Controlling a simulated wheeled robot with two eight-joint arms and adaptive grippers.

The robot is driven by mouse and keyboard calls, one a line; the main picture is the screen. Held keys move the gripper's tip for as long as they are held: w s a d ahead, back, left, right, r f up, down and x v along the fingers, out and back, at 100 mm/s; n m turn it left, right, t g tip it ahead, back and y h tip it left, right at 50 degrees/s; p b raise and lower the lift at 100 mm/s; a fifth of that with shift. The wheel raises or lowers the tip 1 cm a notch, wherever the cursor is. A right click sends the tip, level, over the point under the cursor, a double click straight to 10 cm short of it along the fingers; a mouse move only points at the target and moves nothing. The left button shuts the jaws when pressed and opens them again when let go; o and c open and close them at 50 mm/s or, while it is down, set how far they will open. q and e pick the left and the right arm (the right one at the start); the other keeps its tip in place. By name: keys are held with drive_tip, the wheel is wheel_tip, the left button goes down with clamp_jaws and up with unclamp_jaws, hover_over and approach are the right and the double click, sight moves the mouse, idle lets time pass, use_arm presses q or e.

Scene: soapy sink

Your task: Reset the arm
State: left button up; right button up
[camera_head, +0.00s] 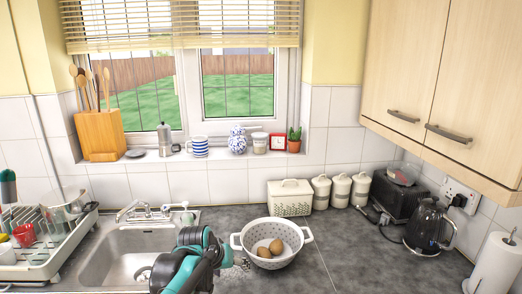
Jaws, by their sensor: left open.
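My left arm, teal and black, rises from the bottom edge in front of the sink's right side. My left gripper (229,258) is at the right end of this arm, just left of the colander, and is open. I see nothing held in it. Its fingers are small and partly hidden by the arm. My right gripper is not in view.
A white colander (252,232) with brown eggs or potatoes (270,248) stands on the grey counter (345,255). The sink (110,250) and a loaded dish rack (75,240) are left. A kettle (430,225) and toaster (398,198) stand right, under the cupboards (440,70).

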use_arm(q)
drive_tip(key=s+a+f+y, duration=0.1)
drive_tip(key=s+a, duration=0.2)
drive_tip(key=s, duration=0.5)
drive_tip(key=s+a+f+t+b, duration=0.1)
drive_tip(key=s+a+f, duration=0.1)
drive_tip(key=s, duration=0.7)
drive_tip(key=s+a+f+y, duration=0.1)
drive_tip(key=s+a, duration=0.3)
drive_tip(key=s, duration=0.5)
drive_tip(key=shift+f+t+y, duration=0.3)
drive_tip(key=shift+f, duration=0.3)
